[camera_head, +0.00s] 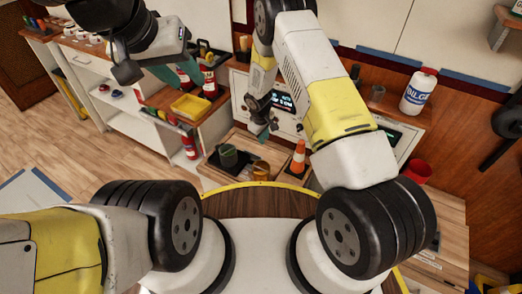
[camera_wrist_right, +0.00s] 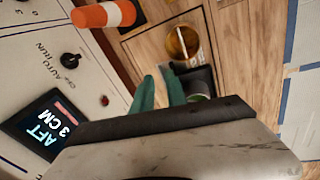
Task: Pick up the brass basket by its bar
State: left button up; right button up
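An orange and white cone (camera_head: 298,158) stands right of the basket, close to the panel with a lit display (camera_head: 283,101). A yellow bin (camera_head: 190,106) and red bottles are at the left. A white jug (camera_head: 418,92) and red cup (camera_head: 417,172) are at the right.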

jog(key=shift+n, duration=0.9)
jog(key=f, duration=0.6)
jog(key=s+f, duration=0.1)
jog(key=f, duration=0.5)
jog(key=s+a+f, duration=0.1)
jog(key=f, duration=0.5)
jog(key=shift+s+f, duration=0.15)
jog(key=shift+f, duration=0.3)
jog(key=shift+c, duration=0.5)
grip_shut()
